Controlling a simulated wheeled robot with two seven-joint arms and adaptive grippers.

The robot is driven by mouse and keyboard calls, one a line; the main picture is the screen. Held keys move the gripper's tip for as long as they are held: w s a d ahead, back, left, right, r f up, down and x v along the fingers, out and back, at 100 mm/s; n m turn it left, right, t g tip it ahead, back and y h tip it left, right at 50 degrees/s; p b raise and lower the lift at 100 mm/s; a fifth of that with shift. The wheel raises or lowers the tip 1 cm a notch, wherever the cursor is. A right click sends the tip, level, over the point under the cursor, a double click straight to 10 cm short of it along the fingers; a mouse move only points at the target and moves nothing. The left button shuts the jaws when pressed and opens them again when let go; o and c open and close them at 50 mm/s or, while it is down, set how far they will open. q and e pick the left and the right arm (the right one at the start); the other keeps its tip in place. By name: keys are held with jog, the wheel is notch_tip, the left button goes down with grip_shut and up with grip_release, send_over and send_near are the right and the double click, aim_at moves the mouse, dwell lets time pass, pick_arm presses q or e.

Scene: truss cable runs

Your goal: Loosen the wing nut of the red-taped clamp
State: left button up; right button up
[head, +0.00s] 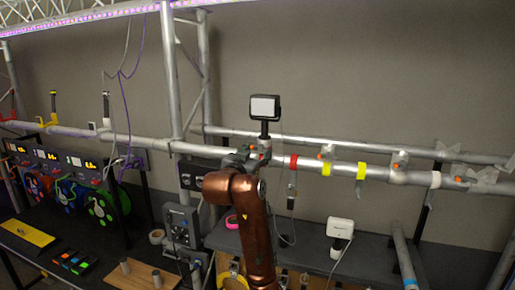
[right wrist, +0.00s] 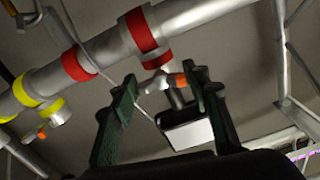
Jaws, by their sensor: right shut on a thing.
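The red-taped clamp (right wrist: 155,60) sits around the grey truss tube in the right wrist view, with a red band (right wrist: 140,30) beside it. Its wing nut (right wrist: 160,80), grey with an orange part next to it, lies between the fingers of my right gripper (right wrist: 160,78). The gripper is shut on the wing nut. In the head view my right gripper (head: 246,158) is at the tube under the lamp (head: 264,107), and my copper arm hides much of the clamp. The lamp also shows in the right wrist view (right wrist: 187,135). My left gripper is not in view.
Another red band (head: 293,162) and yellow bands (head: 361,171) mark the tube to the right, near other clamps. A thin cable hangs near the lamp. A white lamp (head: 341,228) stands on the dark bench below. Coiled cables (head: 105,205) hang at left.

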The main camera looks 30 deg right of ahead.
jog(key=shift+f+n, duration=0.25)
jog(key=shift+n, duration=0.15)
jog(key=o, duration=1.2)
jog(key=shift+r, duration=0.1)
jog(key=shift+c, duration=0.2)
jog(key=shift+r, duration=0.1)
jog(key=v, duration=1.2)
jog(key=shift+w, duration=0.1)
